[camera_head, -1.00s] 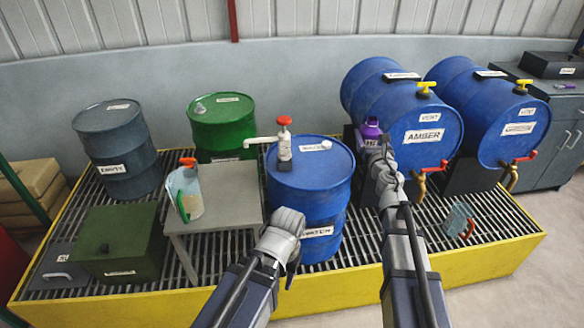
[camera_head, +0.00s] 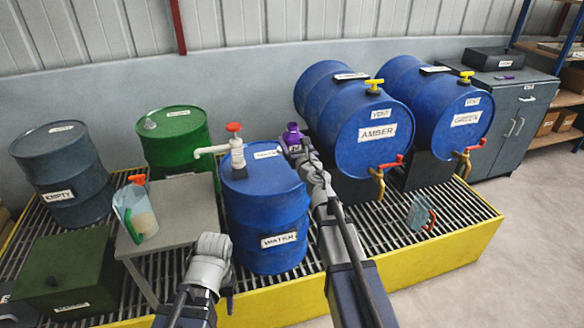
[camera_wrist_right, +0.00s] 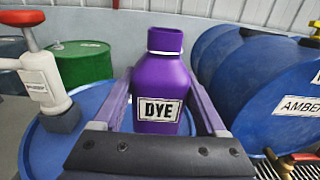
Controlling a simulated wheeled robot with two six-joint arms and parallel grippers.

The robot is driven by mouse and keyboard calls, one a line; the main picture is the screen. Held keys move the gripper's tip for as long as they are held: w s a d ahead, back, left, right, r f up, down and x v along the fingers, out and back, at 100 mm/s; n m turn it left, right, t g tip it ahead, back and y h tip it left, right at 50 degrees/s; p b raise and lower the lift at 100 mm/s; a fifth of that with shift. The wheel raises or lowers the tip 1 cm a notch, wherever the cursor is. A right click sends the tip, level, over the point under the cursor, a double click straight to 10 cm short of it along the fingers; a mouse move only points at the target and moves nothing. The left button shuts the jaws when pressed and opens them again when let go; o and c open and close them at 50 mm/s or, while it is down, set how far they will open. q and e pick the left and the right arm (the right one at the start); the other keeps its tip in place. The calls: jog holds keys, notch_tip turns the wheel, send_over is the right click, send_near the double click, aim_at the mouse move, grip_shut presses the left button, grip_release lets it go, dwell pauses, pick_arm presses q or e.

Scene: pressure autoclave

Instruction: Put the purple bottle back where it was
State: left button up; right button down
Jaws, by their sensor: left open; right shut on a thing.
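The purple bottle (camera_head: 293,136) is upright in the jaws of my right gripper (camera_head: 297,143), beside the back right of the blue WATER drum (camera_head: 262,205) in the head view. In the right wrist view the bottle (camera_wrist_right: 160,80) has a purple cap and a white DYE label, with one jaw on each side. Its base is hidden, so I cannot tell whether it touches anything. My left gripper (camera_head: 210,255) is open and empty, in front of the drum at the lower left.
AMBER drum (camera_head: 345,110) and another blue drum (camera_head: 440,100) lie on stands at right. A grey cabinet (camera_head: 510,115) stands beyond them. A grey table (camera_head: 185,205) holds a clear jug (camera_head: 135,215). A pump (camera_head: 236,155) tops the WATER drum. Floor at right is clear.

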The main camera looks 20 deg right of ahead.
pick_arm(q)
jog(key=shift+f+b, duration=0.85)
jog(key=shift+f, duration=0.65)
pick_arm(e)
jog(key=shift+f, duration=1.5)
pick_arm(q)
jog(key=shift+f, duration=0.1)
pick_arm(e)
jog(key=shift+f, duration=0.1)
pick_arm(q)
notch_tip(320, 180, down, 4)
jog(key=b, duration=0.3)
jog(key=shift+r+b, duration=0.25)
jog(key=shift+b, duration=0.1)
pick_arm(e)
notch_tip(320, 180, down, 4)
jog(key=shift+r, duration=0.25)
jog(key=shift+f, duration=0.2)
pick_arm(q)
jog(key=shift+f, duration=0.1)
pick_arm(e)
grip_release()
jog(key=shift+r, duration=0.15)
jog(key=shift+s+r, duration=0.1)
jog(key=shift+r, duration=0.05)
jog(key=s, duration=1.2)
jog(key=shift+d, duration=0.2)
